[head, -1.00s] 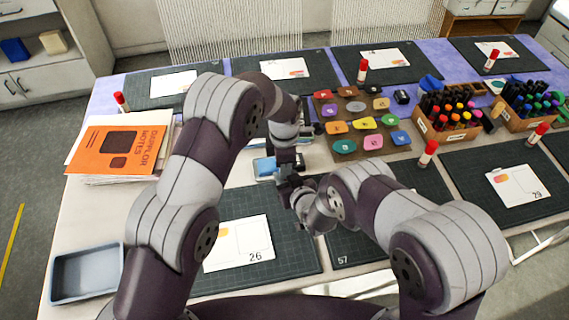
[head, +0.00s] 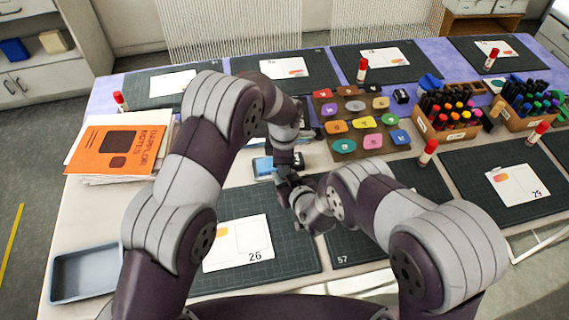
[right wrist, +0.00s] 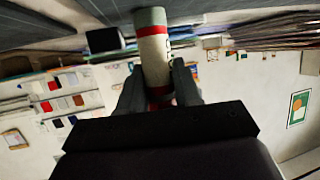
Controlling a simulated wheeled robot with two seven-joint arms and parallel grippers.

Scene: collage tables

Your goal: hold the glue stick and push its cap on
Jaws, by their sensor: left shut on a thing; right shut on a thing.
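A glue stick (right wrist: 153,58) shows in the right wrist view, a white cylinder with red bands and a grey-green far end. My right gripper (right wrist: 158,82) is shut on it, a dark finger on either side. In the head view my right gripper (head: 296,190) is at the middle of the table, over the near edge of the work area. My left gripper (head: 284,168) comes down from above, close to the right one. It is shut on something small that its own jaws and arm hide. The loose cap cannot be made out.
A blue-topped box (head: 263,167) lies just left of the grippers. A board of coloured tiles (head: 322,111) and marker crates (head: 437,132) stand to the right. Other red-capped glue sticks (head: 428,152) stand on mats. An empty grey tray (head: 85,285) is at the front left.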

